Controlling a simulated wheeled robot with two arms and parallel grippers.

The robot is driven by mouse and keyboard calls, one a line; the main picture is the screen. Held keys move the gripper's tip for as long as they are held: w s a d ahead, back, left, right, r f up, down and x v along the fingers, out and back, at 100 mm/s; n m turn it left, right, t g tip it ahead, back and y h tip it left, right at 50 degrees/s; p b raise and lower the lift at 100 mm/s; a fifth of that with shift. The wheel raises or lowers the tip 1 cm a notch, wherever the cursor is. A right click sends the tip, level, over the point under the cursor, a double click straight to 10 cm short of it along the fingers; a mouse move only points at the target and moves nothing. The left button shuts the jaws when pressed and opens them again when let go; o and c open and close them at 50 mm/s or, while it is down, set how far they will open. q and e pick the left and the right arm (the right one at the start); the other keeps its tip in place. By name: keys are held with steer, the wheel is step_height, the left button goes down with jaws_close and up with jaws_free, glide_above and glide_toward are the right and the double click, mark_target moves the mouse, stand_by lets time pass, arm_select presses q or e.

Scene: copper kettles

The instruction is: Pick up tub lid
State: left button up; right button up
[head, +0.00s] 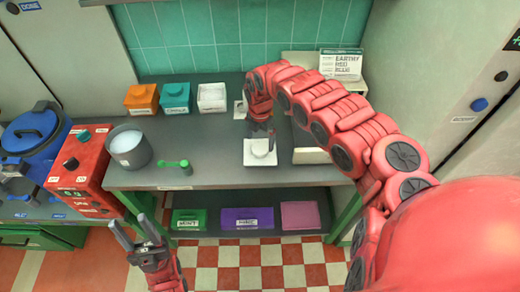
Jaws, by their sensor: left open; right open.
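A white square piece (258,160) with a pale round top lies on the grey bench near its front edge; it looks like the tub lid, though I cannot be sure. My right gripper (262,141) is open, pointing down right over it. Its fingertips are small and partly hidden, so contact cannot be told. My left gripper (139,233) is open and empty, low in front of the bench at the left.
An orange tub (141,100), a teal tub (176,98) and a white tub (211,97) stand at the back. A grey pot (128,146) and a green-handled item (174,165) are left. A sign (341,64) stands back right. Coloured boxes sit on the lower shelf (330,222).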

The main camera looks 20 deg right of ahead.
mark_target(260, 148)
steer(key=shift+w+a+f+p, duration=0.1)
steer(key=shift+f+p, duration=0.2)
steer(key=shift+f, duration=0.15)
steer(key=f, duration=0.1)
steer(key=f+p, duration=0.1)
steer(key=f, duration=0.1)
steer(key=shift+w, duration=0.3)
steer(key=shift+w+f, duration=0.1)
steer(key=shift+f, duration=0.2)
steer(key=shift+d+f, duration=0.3)
steer(key=shift+f, duration=0.1)
steer(key=c, duration=1.3)
steer(key=shift+o, duration=0.2)
steer(key=shift+a+r, duration=0.1)
